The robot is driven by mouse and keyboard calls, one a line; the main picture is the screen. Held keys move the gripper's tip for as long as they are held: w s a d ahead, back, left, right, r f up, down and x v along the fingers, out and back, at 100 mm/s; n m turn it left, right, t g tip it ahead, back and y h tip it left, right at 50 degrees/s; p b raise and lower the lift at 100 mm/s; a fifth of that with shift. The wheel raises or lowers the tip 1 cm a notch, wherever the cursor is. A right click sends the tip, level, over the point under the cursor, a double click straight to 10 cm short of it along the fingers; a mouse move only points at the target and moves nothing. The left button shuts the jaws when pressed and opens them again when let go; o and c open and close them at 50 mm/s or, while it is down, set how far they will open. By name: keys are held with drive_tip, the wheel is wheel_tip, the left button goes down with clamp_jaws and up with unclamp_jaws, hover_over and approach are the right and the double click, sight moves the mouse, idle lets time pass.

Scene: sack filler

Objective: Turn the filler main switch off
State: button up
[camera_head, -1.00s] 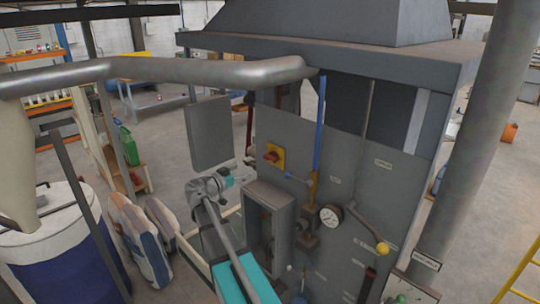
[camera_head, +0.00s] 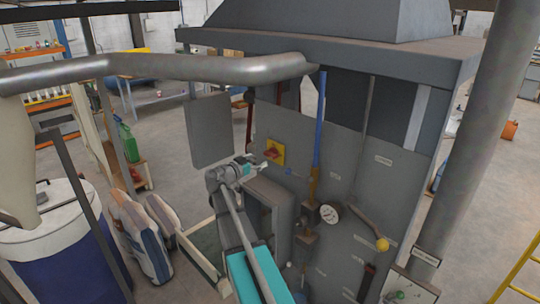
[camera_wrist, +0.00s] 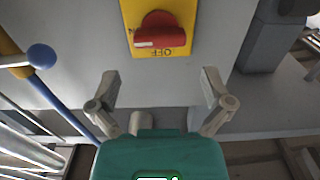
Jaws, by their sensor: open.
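The filler main switch is a red rotary knob (camera_wrist: 160,32) on a yellow plate (camera_wrist: 184,10) on the grey machine panel. The word OFF shows upside down on the plate below the knob in the wrist view. In the head view the switch (camera_head: 273,152) is on the panel's left part. My gripper (camera_wrist: 160,85) is open and empty, its two fingers apart just below the knob in the wrist view. In the head view my gripper (camera_head: 262,165) is close to the switch's lower left. I cannot tell whether it touches the plate.
A blue ball-ended lever (camera_wrist: 42,57) stands left of the switch in the wrist view. In the head view a grey box (camera_head: 270,200) sits below the switch, with a gauge (camera_head: 329,214) and a yellow-knobbed lever (camera_head: 382,244) to the right.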

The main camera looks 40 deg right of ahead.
sight(268, 155)
drive_tip(key=shift+w+d, duration=0.15)
drive_tip(key=shift+d, duration=1.5)
drive_tip(key=shift+w+d, duration=0.1)
drive_tip(key=shift+d, duration=1.5)
drive_tip(key=c, duration=0.9)
